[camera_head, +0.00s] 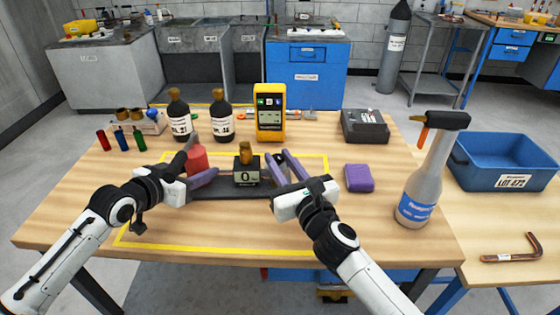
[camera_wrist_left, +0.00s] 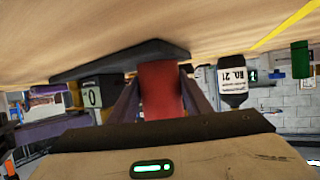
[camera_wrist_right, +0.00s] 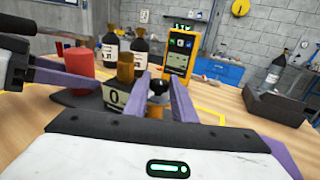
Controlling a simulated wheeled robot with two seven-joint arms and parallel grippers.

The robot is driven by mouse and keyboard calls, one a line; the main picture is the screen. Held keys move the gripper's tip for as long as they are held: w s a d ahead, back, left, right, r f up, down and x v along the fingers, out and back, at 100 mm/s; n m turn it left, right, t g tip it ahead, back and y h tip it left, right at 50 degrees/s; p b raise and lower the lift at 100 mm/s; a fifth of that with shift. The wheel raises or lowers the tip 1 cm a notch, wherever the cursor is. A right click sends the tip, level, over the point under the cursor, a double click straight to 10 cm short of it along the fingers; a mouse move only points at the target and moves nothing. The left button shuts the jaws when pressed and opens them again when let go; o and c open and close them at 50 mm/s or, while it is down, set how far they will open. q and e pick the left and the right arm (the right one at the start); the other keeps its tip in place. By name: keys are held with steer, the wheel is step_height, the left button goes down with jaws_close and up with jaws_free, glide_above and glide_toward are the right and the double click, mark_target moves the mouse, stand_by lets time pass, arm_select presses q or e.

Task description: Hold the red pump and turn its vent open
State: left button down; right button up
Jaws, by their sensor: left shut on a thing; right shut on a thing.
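The red pump's cylinder (camera_head: 197,156) sits at the left end of a dark base (camera_head: 232,190) on the table. A dark block with a "0" label (camera_head: 247,177) and a brass fitting (camera_head: 245,153) stands beside it. My left gripper (camera_head: 195,163) is shut on the red cylinder, which shows between its fingers in the left wrist view (camera_wrist_left: 160,90). My right gripper (camera_head: 280,164) is at the base's right end, shut on a small black knob (camera_wrist_right: 158,87), which seems to be the vent. The fingers hide much of the knob in the head view.
Two dark bottles (camera_head: 221,124) and a yellow meter (camera_head: 270,118) stand behind the pump. A purple block (camera_head: 359,178) and a spray bottle (camera_head: 424,185) are on the right. Small coloured cylinders (camera_head: 121,140) stand at the left. The table's front is clear inside yellow tape.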

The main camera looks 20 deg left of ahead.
steer(key=o, duration=1.1)
steer(key=shift+s, duration=0.1)
steer(key=v, duration=1.2)
